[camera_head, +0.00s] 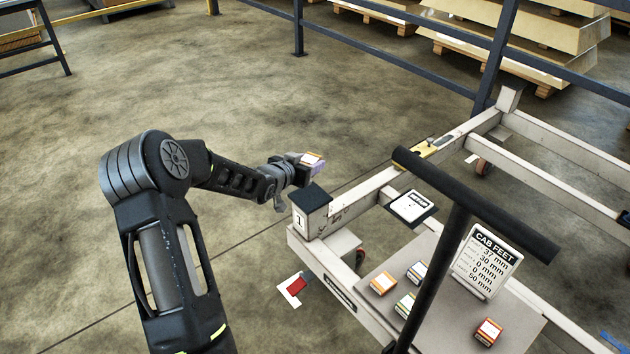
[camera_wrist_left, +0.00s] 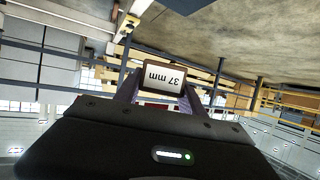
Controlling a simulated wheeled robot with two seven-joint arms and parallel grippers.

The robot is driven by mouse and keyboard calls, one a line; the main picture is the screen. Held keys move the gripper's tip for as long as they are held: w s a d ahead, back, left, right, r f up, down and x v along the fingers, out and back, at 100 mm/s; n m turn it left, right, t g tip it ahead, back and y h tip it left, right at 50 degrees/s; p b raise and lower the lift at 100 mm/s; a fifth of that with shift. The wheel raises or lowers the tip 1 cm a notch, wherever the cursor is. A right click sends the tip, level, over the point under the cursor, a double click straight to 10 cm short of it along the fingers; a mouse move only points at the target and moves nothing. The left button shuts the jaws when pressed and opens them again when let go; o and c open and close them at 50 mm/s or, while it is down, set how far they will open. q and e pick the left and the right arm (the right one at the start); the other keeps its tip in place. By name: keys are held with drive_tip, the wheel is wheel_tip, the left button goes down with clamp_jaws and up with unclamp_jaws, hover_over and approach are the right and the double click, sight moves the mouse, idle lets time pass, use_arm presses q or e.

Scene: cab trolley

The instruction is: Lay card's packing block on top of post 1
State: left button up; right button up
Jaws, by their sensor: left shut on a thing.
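My left gripper (camera_head: 304,170) is shut on a packing block (camera_head: 313,159), holding it in the air just behind post 1 in the head view. In the left wrist view the block (camera_wrist_left: 162,78) sits between the fingers, its white label reading "37 mm" upside down. Post 1 (camera_head: 312,212) is a short pale post with a dark top and a label "1", at the trolley frame's near left corner. Its top looks bare. My right gripper is out of view.
Several packing blocks (camera_head: 383,283) lie on the trolley's pale board (camera_head: 450,328). A black T-shaped bar (camera_head: 475,205) rises in front of the board. A white square plate (camera_head: 411,207) and a yellow level (camera_head: 425,148) sit nearby. Open floor lies left of the trolley.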

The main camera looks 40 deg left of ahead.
use_arm(q)
drive_tip(key=shift+f, duration=0.25)
drive_tip(key=b, duration=0.1)
hover_over(310, 197)
wheel_tip(310, 197, down, 6)
drive_tip(key=shift+s+a+r, duration=0.1)
drive_tip(key=shift+f+b, duration=0.4)
drive_tip(key=shift+f, duration=1.5)
drive_tip(key=shift+f, duration=0.2)
drive_tip(key=o, duration=1.5)
drive_tip(key=shift+c, duration=0.2)
